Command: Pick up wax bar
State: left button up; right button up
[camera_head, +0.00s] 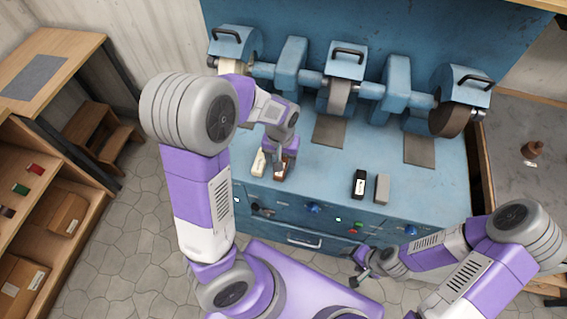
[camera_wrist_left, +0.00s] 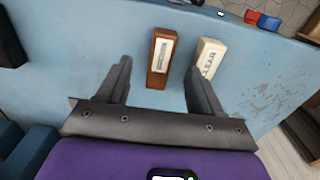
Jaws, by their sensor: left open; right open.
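Two small bars lie side by side on the blue bench: a brown bar (camera_head: 281,173) with a pale label and a cream bar (camera_head: 258,163) with dark lettering. Which one is the wax bar I cannot tell for sure. My left gripper (camera_head: 279,160) is over the brown bar, hiding part of it. In the left wrist view the open left gripper (camera_wrist_left: 160,70) has its fingers on either side of the brown bar (camera_wrist_left: 161,62); one finger shows near the cream bar (camera_wrist_left: 208,57). My right gripper (camera_head: 358,268) is open and empty, in front of the bench.
A black block (camera_head: 359,184) and a grey bar (camera_head: 382,188) lie farther right on the bench (camera_head: 315,182). Blue grinding machines (camera_head: 345,68) line its back. A wooden shelf (camera_head: 75,185) with small coloured blocks stands at the left. The bench between the two pairs is clear.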

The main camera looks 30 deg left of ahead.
pick_arm(q)
jog(key=f+b, duration=0.1)
jog(key=f, duration=0.4)
jog(key=shift+a+f+b, duration=0.1)
jog(key=shift+a+b, duration=0.1)
jog(key=shift+b, duration=0.1)
jog(key=c, duration=1.1)
jog(key=shift+c, duration=0.2)
